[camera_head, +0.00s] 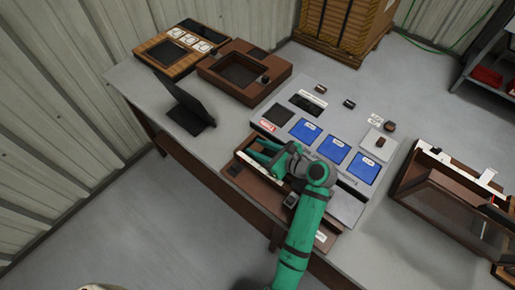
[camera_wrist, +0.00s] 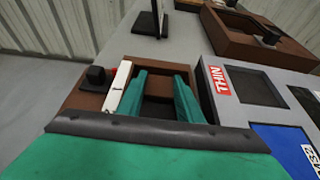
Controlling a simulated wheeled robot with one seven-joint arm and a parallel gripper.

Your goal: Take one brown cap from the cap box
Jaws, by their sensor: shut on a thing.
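The cap box, a low brown tray (camera_head: 262,186), lies along the table's front edge in the head view, partly covered by my green arm. In the wrist view its brown far wall (camera_wrist: 152,68) shows beyond my fingers. My gripper (camera_head: 258,153) points down into the box; in the wrist view its two green fingers (camera_wrist: 160,92) reach into a dark compartment beside a white strip. They stand a little apart, with a dark brown thing between them, seemingly a cap, mostly hidden. Its outline cannot be made out.
A grey panel with blue bins (camera_head: 305,131) lies just behind the box. A black stand (camera_head: 187,108) is at the left and a brown square tray (camera_head: 268,88) behind it. A brown case (camera_head: 450,205) stands at right. Bare table lies at front left.

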